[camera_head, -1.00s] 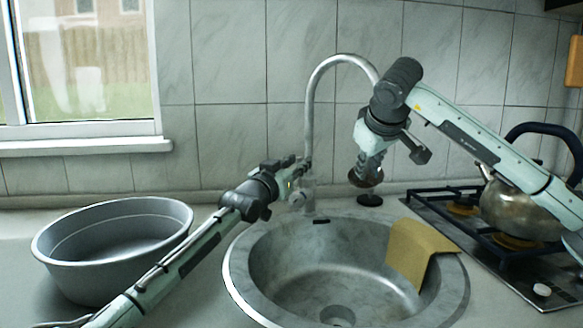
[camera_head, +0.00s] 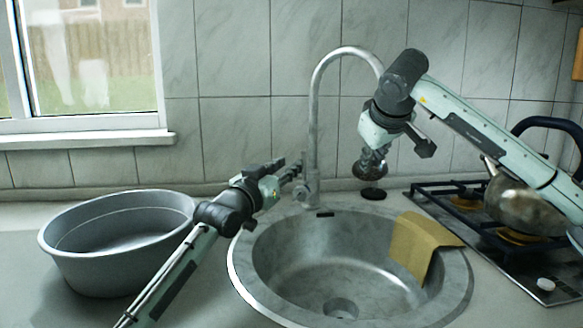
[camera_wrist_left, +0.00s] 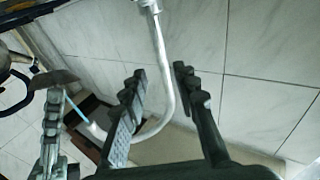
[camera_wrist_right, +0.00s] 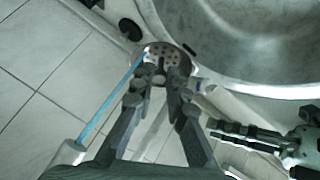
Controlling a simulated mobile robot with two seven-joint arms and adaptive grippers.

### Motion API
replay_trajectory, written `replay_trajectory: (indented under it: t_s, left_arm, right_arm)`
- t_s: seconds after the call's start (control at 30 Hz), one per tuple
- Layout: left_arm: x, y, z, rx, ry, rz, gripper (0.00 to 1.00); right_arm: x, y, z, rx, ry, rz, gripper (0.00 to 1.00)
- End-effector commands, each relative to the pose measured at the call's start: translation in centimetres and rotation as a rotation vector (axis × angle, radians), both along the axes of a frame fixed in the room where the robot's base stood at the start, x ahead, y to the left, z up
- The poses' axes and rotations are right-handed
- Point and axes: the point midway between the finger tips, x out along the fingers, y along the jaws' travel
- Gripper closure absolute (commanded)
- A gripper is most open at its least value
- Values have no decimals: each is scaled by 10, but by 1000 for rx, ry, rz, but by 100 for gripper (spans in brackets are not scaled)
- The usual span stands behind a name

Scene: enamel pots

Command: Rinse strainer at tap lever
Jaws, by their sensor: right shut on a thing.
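The strainer (camera_wrist_right: 165,50) is a round metal disc with holes; in the right wrist view it sits at the tips of my right gripper (camera_wrist_right: 165,74), which is shut on it. In the head view the strainer (camera_head: 370,170) hangs dark below that gripper, behind the sink. A thin blue stream (camera_wrist_right: 105,108) runs between the tap spout (camera_wrist_right: 68,153) and the strainer. The tall grey tap (camera_head: 314,125) stands behind the sink. My left gripper (camera_head: 294,172) is open beside the tap's base. Its fingers hide much of the lever, so contact is unclear.
The round sink (camera_head: 243,268) has a yellow cloth (camera_head: 415,245) over its right rim. A grey basin (camera_head: 105,270) stands left. A kettle (camera_head: 520,205) sits on the hob (camera_head: 500,260) at right. A dark disc (camera_head: 373,193) lies behind the sink.

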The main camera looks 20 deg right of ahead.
Motion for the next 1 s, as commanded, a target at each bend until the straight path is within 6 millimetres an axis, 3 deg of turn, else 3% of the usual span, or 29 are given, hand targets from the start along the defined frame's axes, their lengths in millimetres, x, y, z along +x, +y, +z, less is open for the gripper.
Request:
replay_trajectory:
  t_s: [0.47,0.63,0.7,0.77,1.0]
  left_arm:
    - [0,0,0,0,0,-1,71]
    - [-1,2,0,68,-71,13,92]
    - [-3,4,2,171,-179,33,100]
    - [-5,8,2,304,-316,57,100]
    - [-22,27,-4,1056,-1101,187,100]
  right_arm:
    - [0,0,0,0,0,0,100]
    - [0,0,0,0,0,0,100]
    - [0,0,0,0,0,0,100]
    - [0,0,0,0,0,0,100]
    - [0,0,0,0,0,0,100]
